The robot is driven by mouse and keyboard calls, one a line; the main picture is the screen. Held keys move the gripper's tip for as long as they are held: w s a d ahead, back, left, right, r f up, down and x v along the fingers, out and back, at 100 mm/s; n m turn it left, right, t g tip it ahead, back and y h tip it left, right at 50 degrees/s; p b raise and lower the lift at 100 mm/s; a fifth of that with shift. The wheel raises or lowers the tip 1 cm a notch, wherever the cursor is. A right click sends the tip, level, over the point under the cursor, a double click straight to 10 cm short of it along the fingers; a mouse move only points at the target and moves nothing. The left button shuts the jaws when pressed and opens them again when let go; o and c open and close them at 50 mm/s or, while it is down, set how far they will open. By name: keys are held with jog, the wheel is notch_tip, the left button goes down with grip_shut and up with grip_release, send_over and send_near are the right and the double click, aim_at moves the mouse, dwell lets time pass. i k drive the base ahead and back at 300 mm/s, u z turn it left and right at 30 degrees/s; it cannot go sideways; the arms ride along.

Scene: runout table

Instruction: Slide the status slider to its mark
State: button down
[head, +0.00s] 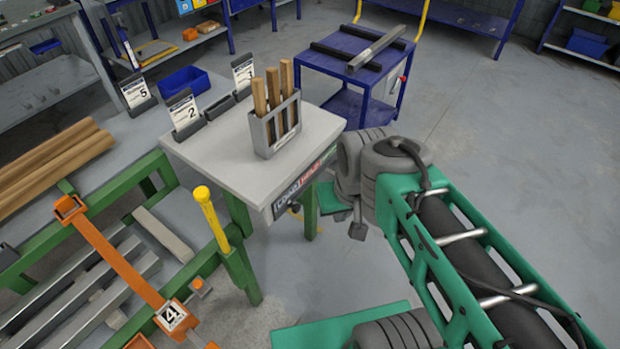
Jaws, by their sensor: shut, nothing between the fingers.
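The status strip (308,182) runs along the front edge of the grey-topped table. It has dark, red and green lettered sections, with small text that is hard to read. A small dark piece (293,208) sits just below the strip's left part; it may be the slider, but I cannot tell for sure. I cannot make out a mark. My gripper (357,231) points down to the right of the strip, beyond its green end. It is shut and empty, and looks apart from the strip. My wrist hides part of the fingers.
A yellow-handled post (212,218) rises at the table's left front. A blue cart (355,70) stands behind. Floor at right is clear.

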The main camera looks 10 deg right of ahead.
aim_at(296, 207)
jog(key=u, duration=3)
jog(key=k, duration=1.35)
jog(key=z, duration=1.55)
jog(key=i, duration=0.5)
jog(key=z, duration=0.05)
jog(key=k, duration=0.3)
jog(key=u, duration=1.6)
